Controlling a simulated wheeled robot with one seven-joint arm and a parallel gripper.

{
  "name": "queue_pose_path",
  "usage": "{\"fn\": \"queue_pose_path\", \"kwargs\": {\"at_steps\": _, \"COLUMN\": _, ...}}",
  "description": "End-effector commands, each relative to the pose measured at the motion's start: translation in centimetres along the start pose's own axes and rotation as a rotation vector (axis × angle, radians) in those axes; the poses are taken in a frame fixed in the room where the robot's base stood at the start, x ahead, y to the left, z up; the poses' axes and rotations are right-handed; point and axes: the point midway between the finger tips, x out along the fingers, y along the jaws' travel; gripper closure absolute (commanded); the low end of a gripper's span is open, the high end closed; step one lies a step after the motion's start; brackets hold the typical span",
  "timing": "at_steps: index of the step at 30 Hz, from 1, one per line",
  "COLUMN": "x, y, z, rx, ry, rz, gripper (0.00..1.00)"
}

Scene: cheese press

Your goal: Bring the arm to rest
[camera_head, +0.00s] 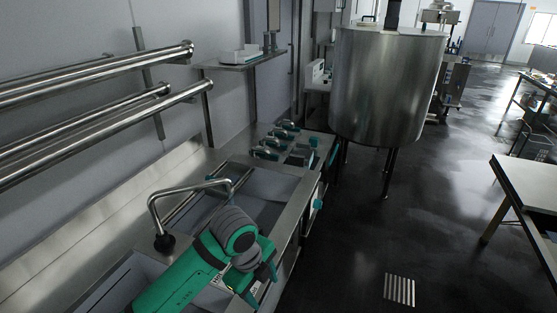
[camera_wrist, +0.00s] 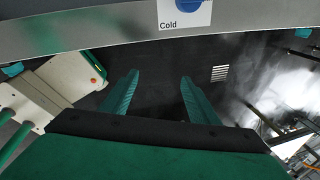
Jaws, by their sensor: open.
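My arm, green and grey, reaches over the steel sink counter in the head view, and my gripper (camera_head: 263,285) is at the counter's front edge. In the wrist view my gripper (camera_wrist: 157,85) shows two green fingers spread apart with nothing between them. The dark floor shows beyond the fingers. A steel edge with a white "Cold" label (camera_wrist: 184,14) and a blue knob (camera_wrist: 184,3) lies just past the fingertips.
A sink basin (camera_head: 265,186) and a curved steel faucet (camera_head: 185,190) are close to my arm. Several green-handled items (camera_head: 283,143) lie on the far counter. A large steel vat (camera_head: 386,85) stands beyond. A table (camera_head: 530,186) is at right. The floor between is clear around a drain grate (camera_head: 399,290).

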Motion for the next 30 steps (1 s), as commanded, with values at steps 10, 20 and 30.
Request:
{"fn": "queue_pose_path", "kwargs": {"at_steps": 10, "x": 1.3, "y": -8.3, "z": -6.7, "rx": -0.112, "ry": 0.164, "rz": -0.305, "gripper": 0.45}}
{"fn": "queue_pose_path", "kwargs": {"at_steps": 20, "x": -0.2, "y": -16.6, "z": -13.6, "rx": -0.378, "ry": 0.439, "rz": -0.674, "gripper": 0.45}}
{"fn": "queue_pose_path", "kwargs": {"at_steps": 30, "x": -1.5, "y": -19.7, "z": -16.3, "rx": -0.705, "ry": 0.689, "rz": -0.926, "gripper": 0.45}}
